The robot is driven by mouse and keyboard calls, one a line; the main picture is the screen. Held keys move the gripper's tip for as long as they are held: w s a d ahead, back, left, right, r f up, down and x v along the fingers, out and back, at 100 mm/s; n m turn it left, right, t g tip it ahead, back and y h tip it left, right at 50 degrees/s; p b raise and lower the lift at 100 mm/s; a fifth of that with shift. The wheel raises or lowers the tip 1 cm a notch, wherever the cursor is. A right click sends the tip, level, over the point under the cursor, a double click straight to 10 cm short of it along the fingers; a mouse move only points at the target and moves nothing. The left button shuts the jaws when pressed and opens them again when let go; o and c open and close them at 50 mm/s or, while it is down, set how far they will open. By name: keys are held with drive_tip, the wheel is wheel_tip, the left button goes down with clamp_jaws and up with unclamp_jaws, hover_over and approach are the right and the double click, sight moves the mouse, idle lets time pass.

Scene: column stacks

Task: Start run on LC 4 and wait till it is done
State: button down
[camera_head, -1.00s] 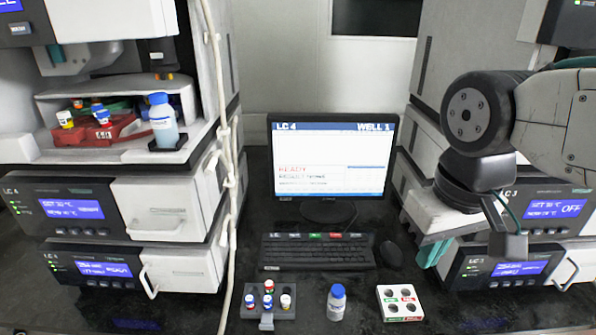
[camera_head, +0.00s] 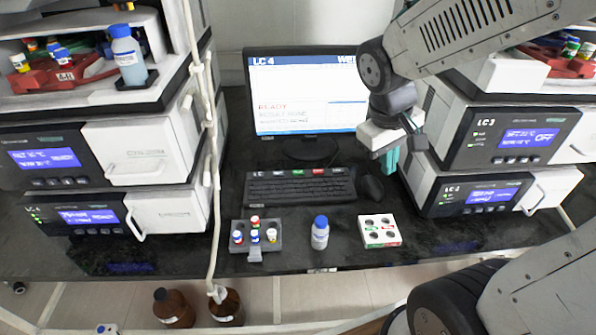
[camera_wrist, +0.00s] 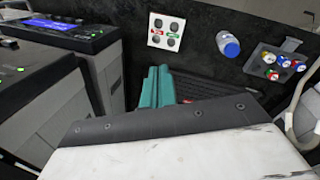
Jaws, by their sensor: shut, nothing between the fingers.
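The LC 4 monitor (camera_head: 305,95) stands at the back centre, headed "LC 4" and showing "READY" in red; my arm covers its right side. The keyboard (camera_head: 300,187) lies in front of it, with coloured keys along its top edge, one green and one red. The LC 4 column stack (camera_head: 140,150) is at the left, its displays lit blue. My gripper (camera_head: 391,160) hangs right of the monitor, above the area behind the mouse, its teal fingers shut and empty. The fingers (camera_wrist: 152,88) also show in the wrist view, partly in front of the keyboard (camera_wrist: 210,84).
The mouse (camera_head: 371,187) lies right of the keyboard. A vial rack (camera_head: 256,237), a blue-capped bottle (camera_head: 320,232) and a white four-hole block (camera_head: 379,231) stand along the bench front. The LC 3 stack (camera_head: 510,140) is close at the right. Brown bottles (camera_head: 174,308) stand below.

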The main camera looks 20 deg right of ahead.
drive_tip(key=w+d+f+n+t+h, duration=0.1)
drive_tip(key=w+d+f+n+t, duration=0.15)
drive_tip(key=w+f, duration=0.55)
drive_tip(key=n+t+y, duration=0.6)
drive_tip(key=n+y, duration=0.2)
drive_tip(key=n, duration=0.3)
hover_over(301, 174)
wheel_tip(301, 174, down, 2)
drive_tip(key=shift+f+m, duration=0.2)
drive_tip(key=shift+m, duration=0.05)
drive_tip(key=shift+d+f, duration=0.1)
drive_tip(key=shift+f, duration=4.35)
drive_tip(key=shift+f, duration=0.35)
